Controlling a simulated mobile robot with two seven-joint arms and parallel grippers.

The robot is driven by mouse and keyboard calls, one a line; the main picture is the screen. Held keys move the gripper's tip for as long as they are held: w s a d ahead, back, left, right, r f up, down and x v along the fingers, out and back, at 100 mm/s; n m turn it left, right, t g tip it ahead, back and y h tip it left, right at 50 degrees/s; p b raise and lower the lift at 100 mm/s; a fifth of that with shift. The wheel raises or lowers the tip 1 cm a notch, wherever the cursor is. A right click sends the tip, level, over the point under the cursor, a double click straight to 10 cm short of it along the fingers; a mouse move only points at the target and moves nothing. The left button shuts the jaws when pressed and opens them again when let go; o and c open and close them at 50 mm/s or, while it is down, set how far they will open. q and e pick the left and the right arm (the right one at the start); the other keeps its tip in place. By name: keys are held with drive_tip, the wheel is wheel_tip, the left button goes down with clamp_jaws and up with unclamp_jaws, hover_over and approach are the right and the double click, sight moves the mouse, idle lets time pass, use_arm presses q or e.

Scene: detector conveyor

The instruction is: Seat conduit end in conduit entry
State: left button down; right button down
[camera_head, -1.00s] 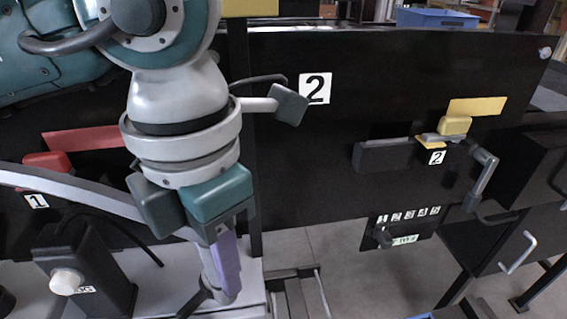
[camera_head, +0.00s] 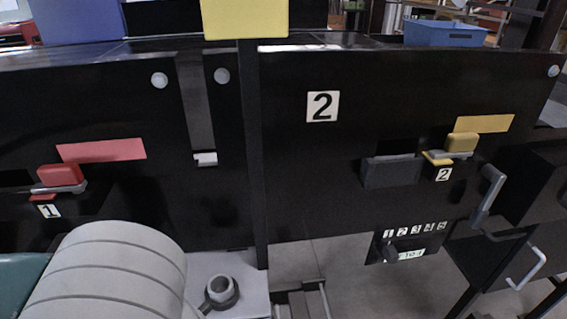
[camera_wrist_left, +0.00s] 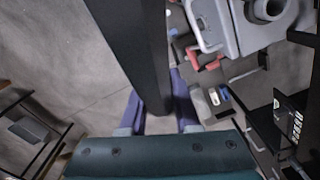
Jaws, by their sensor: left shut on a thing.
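My left gripper (camera_wrist_left: 157,118) shows only in the left wrist view, its two purple fingers closed on the sides of a long dark bar-like piece (camera_wrist_left: 143,50). I take this piece for the conduit; it runs up out of the top of the view, and its end cannot be made out. My right gripper is not in view.
A black panel (camera_head: 330,180) fills the middle, with a red handle (camera_head: 60,175) at left and a yellow handle (camera_head: 461,142) at right. The pale ledge (camera_head: 250,270) carries the ring. A blue bin (camera_head: 445,34) stands behind. My arm covers the lower left.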

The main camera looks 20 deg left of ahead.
use_arm(q)
drive_tip(key=w+a+b, duration=0.3)
drive_tip(key=w, duration=0.1)
drive_tip(key=w+a+b, duration=0.3)
drive_tip(key=w, duration=0.2)
drive_tip(key=w+a+b, duration=0.2)
drive_tip(key=w+b, duration=0.1)
drive_tip(key=w, duration=0.2)
drive_tip(key=shift+w+a+f, duration=0.2)
drive_tip(key=shift+a+f, duration=0.1)
drive_tip(key=shift+a, duration=0.1)
drive_tip(key=shift+w+a+r, duration=0.15)
drive_tip(key=shift+w+a, duration=0.05)
drive_tip(key=shift+w, duration=0.1)
drive_tip(key=shift+b, duration=0.3)
drive_tip(key=shift+f+b, duration=1.7)
drive_tip(key=shift+f, duration=0.15)
drive_tip(key=c, duration=0.6)
unclamp_jaws()
drive_tip(key=shift+r, duration=0.1)
